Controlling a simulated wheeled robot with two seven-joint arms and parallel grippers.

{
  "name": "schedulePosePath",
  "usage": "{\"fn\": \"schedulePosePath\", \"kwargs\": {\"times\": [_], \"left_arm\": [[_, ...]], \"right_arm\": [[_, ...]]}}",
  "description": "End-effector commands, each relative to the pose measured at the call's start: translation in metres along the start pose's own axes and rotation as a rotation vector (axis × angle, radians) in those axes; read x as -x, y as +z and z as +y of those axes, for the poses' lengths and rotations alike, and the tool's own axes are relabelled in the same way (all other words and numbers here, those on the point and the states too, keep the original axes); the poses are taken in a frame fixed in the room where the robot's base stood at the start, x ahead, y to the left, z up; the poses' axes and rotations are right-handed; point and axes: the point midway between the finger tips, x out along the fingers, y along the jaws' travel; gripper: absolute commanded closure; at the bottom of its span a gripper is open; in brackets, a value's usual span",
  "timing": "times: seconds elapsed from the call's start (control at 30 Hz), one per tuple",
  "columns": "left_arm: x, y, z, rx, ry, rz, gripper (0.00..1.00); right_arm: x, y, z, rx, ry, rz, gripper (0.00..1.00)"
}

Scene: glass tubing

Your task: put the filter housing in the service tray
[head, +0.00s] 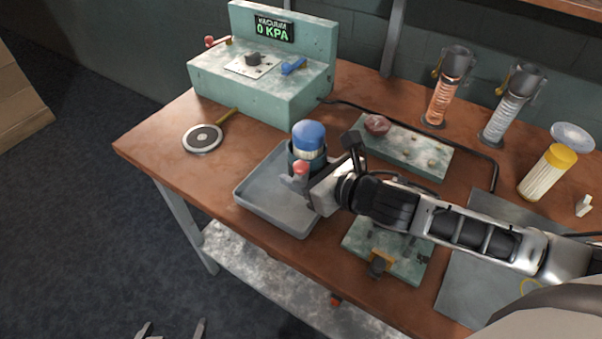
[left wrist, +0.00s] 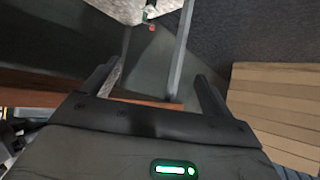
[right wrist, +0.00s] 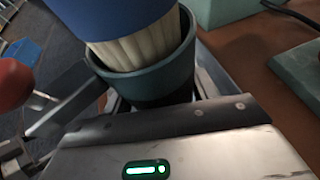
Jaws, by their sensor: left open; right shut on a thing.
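The filter housing (head: 294,158) is a dark teal cup with a white pleated cartridge and a blue cap (head: 308,135) in it. It is upright at the back right of the grey service tray (head: 257,196); its base is hidden, so I cannot tell whether it touches the tray floor. My right gripper (head: 305,183) is shut on the housing. In the right wrist view the housing (right wrist: 155,85) fills the space between the fingers. My left gripper (head: 171,329) is open and empty, low in front of the table; its fingers also show in the left wrist view (left wrist: 155,82).
A red knob (head: 301,168) is beside the housing. A green vacuum unit (head: 262,80) reading 0 KPA stands behind. A round gauge-like disc (head: 202,138) lies left. A green plate (head: 410,150), glass columns (head: 445,95) and a yellow-capped cartridge (head: 548,172) are right. The front left tabletop is clear.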

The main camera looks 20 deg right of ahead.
Motion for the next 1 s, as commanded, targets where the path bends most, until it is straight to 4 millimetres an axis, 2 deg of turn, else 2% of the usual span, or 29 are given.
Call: {"fn": "schedulePosePath", "kwargs": {"times": [0.13, 0.2, 0.3, 0.5, 0.77, 0.8, 0.87, 1.0], "left_arm": [[0.0, 0.004, 0.001, 0.001, 0.001, -0.005, 0.14], [-0.01, 0.016, 0.001, 0.003, 0.004, -0.004, 0.14], [-0.014, 0.02, 0.004, 0.003, 0.011, -0.004, 0.14], [-0.01, 0.009, 0.01, 0.006, 0.024, 0.012, 0.14], [-0.01, 0.01, 0.009, 0.003, 0.023, 0.012, 0.14], [-0.01, 0.01, 0.008, 0.003, 0.022, 0.012, 0.14], [-0.01, 0.01, 0.008, 0.002, 0.022, 0.011, 0.14], [-0.01, 0.011, 0.007, 0.002, 0.02, 0.009, 0.14]], "right_arm": [[-0.009, -0.013, -0.001, -0.004, -0.001, 0.001, 0.68], [-0.017, -0.03, 0.0, -0.002, 0.003, 0.0, 0.68], [-0.021, -0.037, 0.001, 0.002, 0.006, -0.002, 0.68], [-0.021, -0.035, 0.001, 0.003, 0.007, -0.002, 0.68], [-0.022, -0.038, 0.001, 0.005, 0.007, -0.001, 0.68], [-0.022, -0.039, 0.001, 0.004, 0.006, 0.001, 0.36], [-0.021, -0.039, 0.001, 0.004, 0.006, 0.001, 0.2], [-0.021, -0.039, 0.001, 0.004, 0.006, 0.001, 0.2]]}}
